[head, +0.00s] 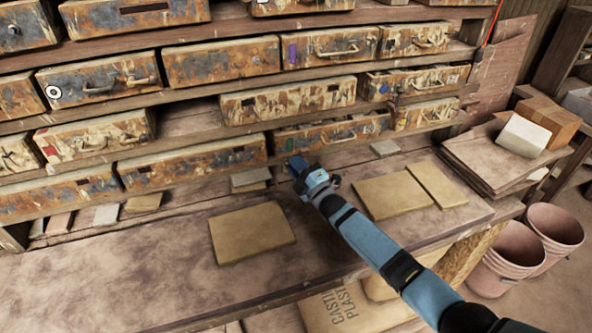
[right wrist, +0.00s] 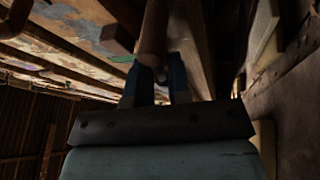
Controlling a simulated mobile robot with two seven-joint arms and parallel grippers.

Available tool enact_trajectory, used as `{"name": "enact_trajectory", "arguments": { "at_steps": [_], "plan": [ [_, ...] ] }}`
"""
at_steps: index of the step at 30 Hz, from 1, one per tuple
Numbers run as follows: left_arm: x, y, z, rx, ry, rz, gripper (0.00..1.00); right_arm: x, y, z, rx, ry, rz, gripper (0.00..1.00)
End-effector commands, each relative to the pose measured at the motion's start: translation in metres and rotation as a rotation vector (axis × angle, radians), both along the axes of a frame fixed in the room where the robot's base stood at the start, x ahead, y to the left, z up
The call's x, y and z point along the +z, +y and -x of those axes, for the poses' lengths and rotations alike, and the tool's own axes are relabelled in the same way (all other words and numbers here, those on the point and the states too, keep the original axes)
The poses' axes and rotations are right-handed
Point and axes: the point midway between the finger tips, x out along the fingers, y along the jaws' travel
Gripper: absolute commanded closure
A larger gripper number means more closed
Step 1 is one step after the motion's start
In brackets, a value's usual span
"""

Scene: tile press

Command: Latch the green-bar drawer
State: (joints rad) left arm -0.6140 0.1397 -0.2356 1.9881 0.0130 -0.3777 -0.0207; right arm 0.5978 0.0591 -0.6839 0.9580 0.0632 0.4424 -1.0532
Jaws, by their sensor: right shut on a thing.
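The drawer with a green bar (head: 318,136) is in the lower row in the head view, with a rusty, peeling front and a handle (head: 338,138). Its green mark (head: 290,145) is at the left end of the front. My right gripper (head: 295,163) is just below that end. In the right wrist view its blue fingers (right wrist: 159,78) are shut on a brown, rounded bar (right wrist: 154,38), and a green strip (right wrist: 122,58) shows beside it. Which part of the drawer or its latch the bar is, I cannot tell. My left gripper is not in view.
Other rusty drawers (head: 192,160) fill the shelves around it. Flat tan tiles (head: 251,232) and (head: 393,195) lie on the dusty bench, either side of my right arm. Small tiles (head: 250,178) sit left of the gripper. Pink buckets (head: 507,255) stand on the right.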

Motion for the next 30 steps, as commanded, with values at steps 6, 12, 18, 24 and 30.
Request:
{"name": "enact_trajectory", "arguments": {
  "at_steps": [6, 12, 18, 24, 30],
  "plan": [
    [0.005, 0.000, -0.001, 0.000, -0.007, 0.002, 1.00, 0.000, 0.000, 0.000, -0.001, 0.000, 0.001, 0.64],
    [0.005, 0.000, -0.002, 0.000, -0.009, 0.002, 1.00, 0.000, 0.000, 0.000, 0.000, 0.000, 0.001, 0.64],
    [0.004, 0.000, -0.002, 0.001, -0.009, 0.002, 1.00, -0.005, -0.007, 0.009, -0.001, 0.002, 0.003, 0.64],
    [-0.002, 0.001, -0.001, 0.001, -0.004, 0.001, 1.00, -0.014, -0.028, 0.034, -0.001, 0.001, 0.002, 0.64],
    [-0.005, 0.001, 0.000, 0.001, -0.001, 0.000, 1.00, -0.020, -0.042, 0.053, -0.001, 0.001, 0.002, 0.64]
  ]
}}
